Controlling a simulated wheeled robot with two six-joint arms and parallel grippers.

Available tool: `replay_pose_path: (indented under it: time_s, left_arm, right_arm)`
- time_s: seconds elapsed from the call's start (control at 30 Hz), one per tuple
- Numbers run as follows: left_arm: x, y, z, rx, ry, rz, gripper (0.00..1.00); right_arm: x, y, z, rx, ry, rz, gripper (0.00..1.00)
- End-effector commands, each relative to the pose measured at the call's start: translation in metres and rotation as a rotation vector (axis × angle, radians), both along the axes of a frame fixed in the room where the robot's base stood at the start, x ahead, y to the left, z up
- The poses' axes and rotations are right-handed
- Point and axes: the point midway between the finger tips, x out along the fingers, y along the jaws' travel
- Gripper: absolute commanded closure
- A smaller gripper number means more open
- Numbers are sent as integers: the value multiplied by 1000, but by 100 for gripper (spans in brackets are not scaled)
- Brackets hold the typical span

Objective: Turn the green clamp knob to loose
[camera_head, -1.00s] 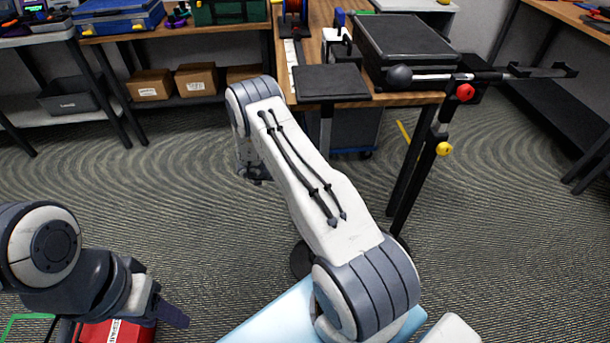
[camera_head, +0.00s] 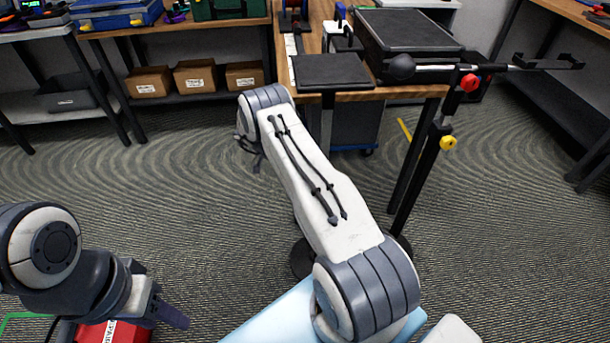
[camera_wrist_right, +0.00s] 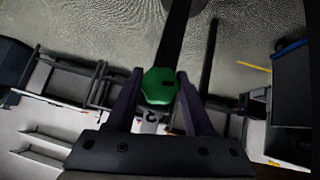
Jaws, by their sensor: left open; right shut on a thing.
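The green clamp knob (camera_wrist_right: 160,86) shows in the right wrist view, on a dark post that runs up the picture. My right gripper (camera_wrist_right: 158,85) has a finger on each side of the knob and is shut on it. In the head view my right arm reaches away from me, and the knob and the fingers cannot be made out there. My left gripper (camera_head: 168,312) is open at the lower left of the head view, low over a red case (camera_head: 115,331), away from the knob.
A dark stand carries a red knob (camera_head: 469,83), a yellow knob (camera_head: 448,143) and a horizontal bar (camera_head: 510,67) beside the wooden bench (camera_head: 340,96). Cardboard boxes (camera_head: 195,77) sit on a shelf at the back left. Open carpet lies between.

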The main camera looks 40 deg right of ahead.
Motion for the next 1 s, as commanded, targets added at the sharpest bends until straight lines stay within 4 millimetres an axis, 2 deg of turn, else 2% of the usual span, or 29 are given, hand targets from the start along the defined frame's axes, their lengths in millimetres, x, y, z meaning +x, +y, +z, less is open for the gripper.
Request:
replay_pose_path:
  time_s: [0.37,0.4,0.43,0.47,0.8,1.0]
  left_arm:
    - [0,0,0,0,0,0,50]
    - [0,0,0,0,0,0,50]
    - [0,0,0,0,0,0,50]
    - [0,0,0,0,0,0,50]
    - [0,0,0,0,0,0,50]
    - [0,0,-2,0,0,0,50]
  right_arm:
    - [-1,-1,0,1,7,0,100]
    - [-1,-1,0,1,7,0,36]
    - [-1,-1,0,1,7,0,25]
    - [-1,-1,0,0,6,1,20]
    - [1,1,2,0,4,1,20]
    - [14,14,19,-1,0,2,20]
